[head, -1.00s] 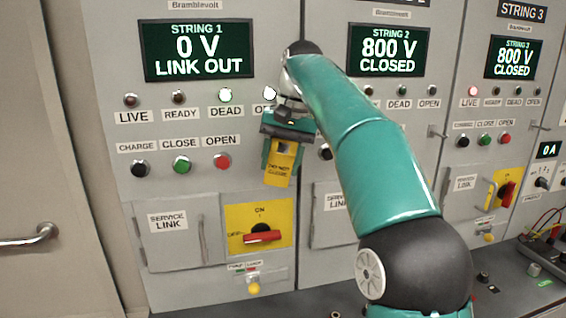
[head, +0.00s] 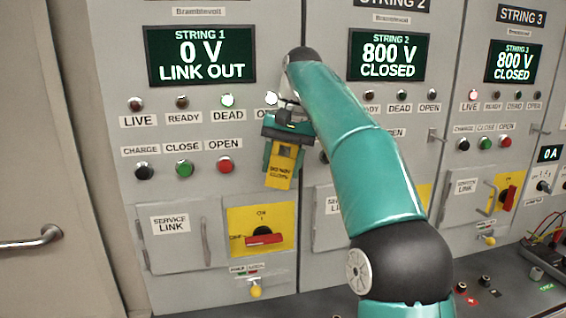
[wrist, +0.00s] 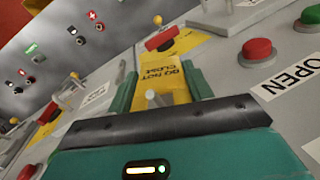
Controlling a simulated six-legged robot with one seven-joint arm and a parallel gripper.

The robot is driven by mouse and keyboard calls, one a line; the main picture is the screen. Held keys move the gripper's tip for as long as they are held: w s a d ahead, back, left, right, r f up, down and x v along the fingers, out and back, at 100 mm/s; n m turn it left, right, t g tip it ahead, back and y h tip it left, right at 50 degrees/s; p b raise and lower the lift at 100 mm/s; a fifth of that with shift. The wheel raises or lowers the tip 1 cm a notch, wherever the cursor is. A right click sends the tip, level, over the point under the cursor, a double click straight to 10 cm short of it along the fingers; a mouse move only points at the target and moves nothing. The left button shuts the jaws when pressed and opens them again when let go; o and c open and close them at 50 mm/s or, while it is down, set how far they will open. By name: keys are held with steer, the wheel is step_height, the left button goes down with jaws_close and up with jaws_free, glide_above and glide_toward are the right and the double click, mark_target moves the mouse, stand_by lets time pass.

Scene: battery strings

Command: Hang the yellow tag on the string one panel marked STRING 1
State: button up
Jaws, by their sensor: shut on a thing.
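My gripper (head: 284,153) is shut on the yellow tag (head: 281,171), which hangs down from the jaws and reads "DO NOT CLOSE". In the wrist view the tag (wrist: 163,78) sits between my green fingers (wrist: 160,92). The string one panel (head: 205,115) is at the left in the head view. Its screen (head: 201,54) reads STRING 1, 0 V, LINK OUT. The tag is in front of this panel's right edge, right of the red OPEN button (head: 225,165) and above the red rotary switch (head: 263,237) on its yellow plate. Any gap between tag and panel is hard to judge.
The string two panel (head: 388,54) and string three panel (head: 514,59) both read 800 V, CLOSED. My arm covers part of string two. A service link door (head: 172,245) with a handle is at lower left. A dark bench (head: 490,285) with leads lies at lower right.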

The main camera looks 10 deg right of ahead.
steer(key=o, duration=1)
steer(key=shift+w+f, duration=0.25)
steer(key=shift+w, duration=0.2)
steer(key=shift+o, duration=0.2)
steer(key=shift+s, duration=0.15)
